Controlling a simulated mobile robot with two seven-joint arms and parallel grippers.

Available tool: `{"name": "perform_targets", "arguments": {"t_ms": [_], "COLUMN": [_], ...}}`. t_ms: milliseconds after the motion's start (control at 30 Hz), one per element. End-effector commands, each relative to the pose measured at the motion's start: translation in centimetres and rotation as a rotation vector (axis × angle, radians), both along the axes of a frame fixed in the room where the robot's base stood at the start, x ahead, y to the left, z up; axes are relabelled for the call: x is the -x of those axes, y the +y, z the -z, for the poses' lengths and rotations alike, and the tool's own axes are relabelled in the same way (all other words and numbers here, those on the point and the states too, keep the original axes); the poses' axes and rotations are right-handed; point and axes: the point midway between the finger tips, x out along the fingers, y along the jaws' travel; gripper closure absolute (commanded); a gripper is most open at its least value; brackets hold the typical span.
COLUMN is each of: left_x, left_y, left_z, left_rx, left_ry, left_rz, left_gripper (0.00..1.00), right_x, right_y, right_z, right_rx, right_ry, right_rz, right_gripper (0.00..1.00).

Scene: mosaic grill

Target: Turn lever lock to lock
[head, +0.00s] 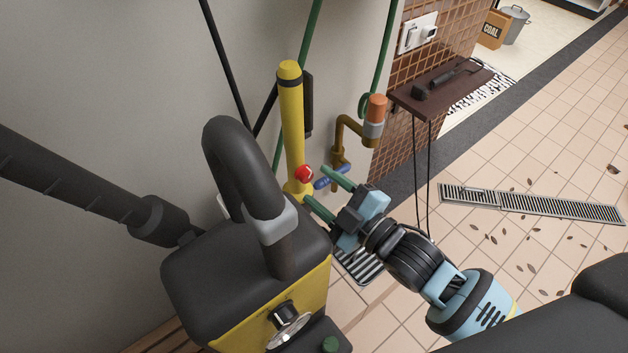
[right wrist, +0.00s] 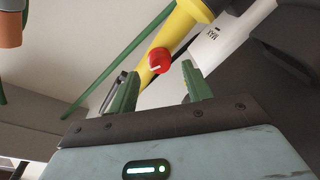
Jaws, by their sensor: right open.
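A red knob (head: 304,174) with a pale mark sits low on a yellow upright cylinder (head: 292,130). A blue lever handle (head: 331,177) is on the brass pipe tap (head: 341,150) just right of it. I cannot tell from the frames which one is the lever lock. My right gripper (head: 316,185) is open, its two green fingers pointing at the red knob and blue handle. In the right wrist view, the red knob (right wrist: 159,60) shows just beyond and between the open fingers (right wrist: 162,86), with nothing held. My left gripper is out of view.
A black and yellow machine (head: 240,270) with a thick looped handle stands close left of my right gripper. A dark wooden shelf (head: 440,90) hangs on the tiled wall at right. The tiled floor at right, with a drain grate (head: 530,204) and leaves, is open.

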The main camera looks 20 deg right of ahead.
Motion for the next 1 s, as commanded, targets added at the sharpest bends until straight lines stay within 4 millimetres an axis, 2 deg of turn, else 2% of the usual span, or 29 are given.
{"name": "perform_targets", "arguments": {"t_ms": [200,567,667,900,1000], "left_x": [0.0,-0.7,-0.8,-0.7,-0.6], "left_y": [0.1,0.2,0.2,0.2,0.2], "left_z": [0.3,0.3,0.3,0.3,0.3], "left_rx": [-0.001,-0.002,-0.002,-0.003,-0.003], "left_ry": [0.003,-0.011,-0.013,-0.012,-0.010], "left_rz": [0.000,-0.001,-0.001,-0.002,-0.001], "left_gripper": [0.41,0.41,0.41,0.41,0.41], "right_x": [-2.0,-2.4,-2.4,-2.4,-2.4], "right_y": [1.1,1.3,1.3,1.3,1.3], "right_z": [0.1,0.0,0.0,0.0,0.0], "right_rx": [0.001,0.002,0.000,0.001,0.002], "right_ry": [0.000,0.001,0.001,0.001,0.001], "right_rz": [0.001,0.000,0.001,0.000,0.000], "right_gripper": [0.51,0.51,0.61,0.92,0.95]}}
